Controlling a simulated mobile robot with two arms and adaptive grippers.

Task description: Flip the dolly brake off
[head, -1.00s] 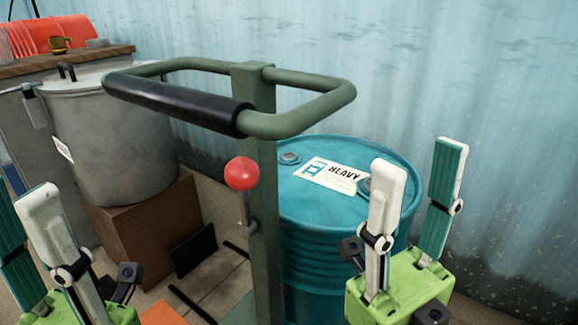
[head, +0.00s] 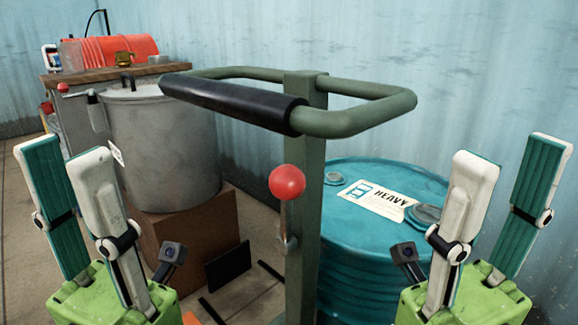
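The dolly has a green upright post (head: 305,190) with a looped handle (head: 365,115) and a black grip (head: 230,104). A lever with a red ball knob (head: 287,182) is on the post's left side and stands upright. A blue drum (head: 365,260) labelled HEAVY stands behind and right of the post. My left gripper (head: 62,160) is open and empty at the lower left, apart from the knob. My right gripper (head: 510,165) is open and empty at the lower right, in front of the drum. The dolly's base is mostly hidden.
A grey metal pot (head: 165,150) with a tap stands on a brown block (head: 190,235) at the left. Behind it, a wooden counter (head: 65,80) bears a red rack (head: 110,50) and small items. A corrugated wall (head: 470,70) closes off the back.

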